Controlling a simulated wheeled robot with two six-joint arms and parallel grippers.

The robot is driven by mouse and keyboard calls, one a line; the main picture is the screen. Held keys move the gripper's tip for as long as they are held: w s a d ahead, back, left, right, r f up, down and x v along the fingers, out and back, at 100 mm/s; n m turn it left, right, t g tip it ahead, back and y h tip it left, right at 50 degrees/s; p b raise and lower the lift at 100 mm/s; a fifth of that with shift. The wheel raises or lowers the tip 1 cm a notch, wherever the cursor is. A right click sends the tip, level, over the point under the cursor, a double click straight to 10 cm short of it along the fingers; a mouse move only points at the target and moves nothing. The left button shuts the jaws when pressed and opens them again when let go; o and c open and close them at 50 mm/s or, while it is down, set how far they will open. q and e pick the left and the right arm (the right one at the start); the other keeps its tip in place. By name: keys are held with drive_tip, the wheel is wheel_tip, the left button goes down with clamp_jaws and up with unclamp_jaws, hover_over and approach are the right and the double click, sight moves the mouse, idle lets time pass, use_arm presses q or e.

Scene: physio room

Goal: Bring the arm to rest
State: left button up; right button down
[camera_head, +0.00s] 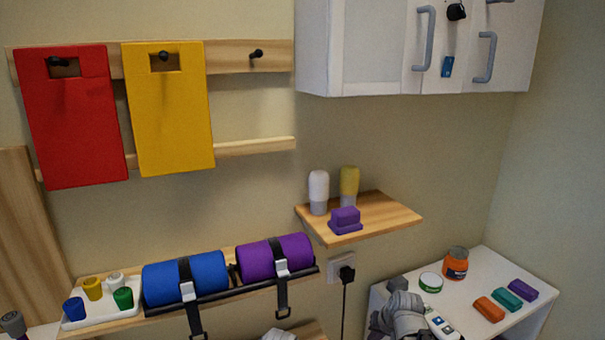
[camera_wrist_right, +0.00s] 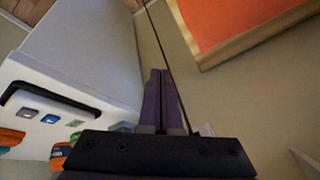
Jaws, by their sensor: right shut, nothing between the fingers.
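My right gripper (camera_wrist_right: 160,75) shows in the right wrist view. Its two dark purplish fingers are together, with nothing between them, and they point away from the camera into open space. In the head view I cannot clearly make out my right gripper. A grey ribbed shape (camera_head: 402,315) at the bottom may be part of my right arm, but I cannot tell.
A white cabinet top (camera_head: 465,280) at lower right holds an orange jar (camera_head: 455,263), a green-rimmed tin (camera_head: 430,282) and coloured blocks. A wooden shelf (camera_head: 385,212) holds two bottles and a purple block. A rack (camera_head: 230,292) holds blue and purple rolls. A wall cabinet (camera_head: 375,45) hangs above.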

drive_tip(key=s+a+f+n+g+h, duration=0.1)
drive_tip(key=s+a+n+g, duration=0.1)
drive_tip(key=s+a, duration=0.5)
drive_tip(key=s+a+n+g+h, duration=0.2)
drive_tip(key=s+a+n, duration=0.3)
drive_tip(key=s, duration=0.7)
drive_tip(key=shift+a+f+g, duration=0.4)
drive_tip(key=shift+a+g, duration=0.1)
drive_tip(key=shift+a, duration=0.65)
drive_tip(key=shift+w+d, duration=0.1)
